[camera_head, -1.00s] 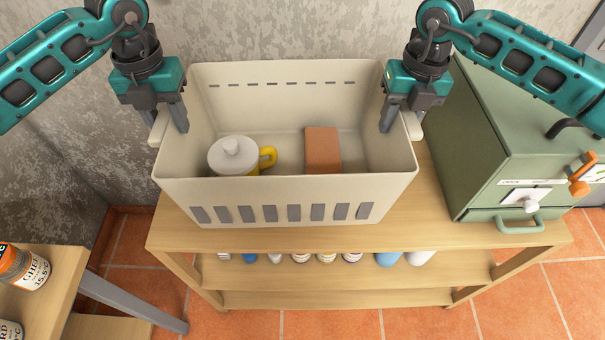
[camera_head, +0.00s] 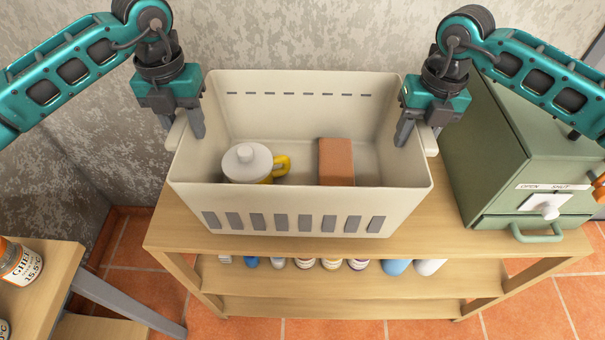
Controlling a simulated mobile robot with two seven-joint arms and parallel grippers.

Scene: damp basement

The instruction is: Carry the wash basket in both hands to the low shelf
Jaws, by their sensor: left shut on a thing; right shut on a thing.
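The cream wash basket (camera_head: 300,195) is upright over the top board of a low wooden shelf unit (camera_head: 270,248). Inside it are a yellow mug-like thing (camera_head: 281,165) with a white lid (camera_head: 247,161) and a brown block (camera_head: 336,160). My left gripper (camera_head: 190,125) is shut on the basket's left side rim. My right gripper (camera_head: 412,125) is shut on its right side rim. I cannot tell whether the basket's underside touches the board.
A green metal cabinet (camera_head: 500,160) stands on the board close right of the basket. Several bottles (camera_head: 397,267) stand on the tier below. A wooden table (camera_head: 50,280) with a labelled jar (camera_head: 20,262) is at front left. A grey wall is close behind.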

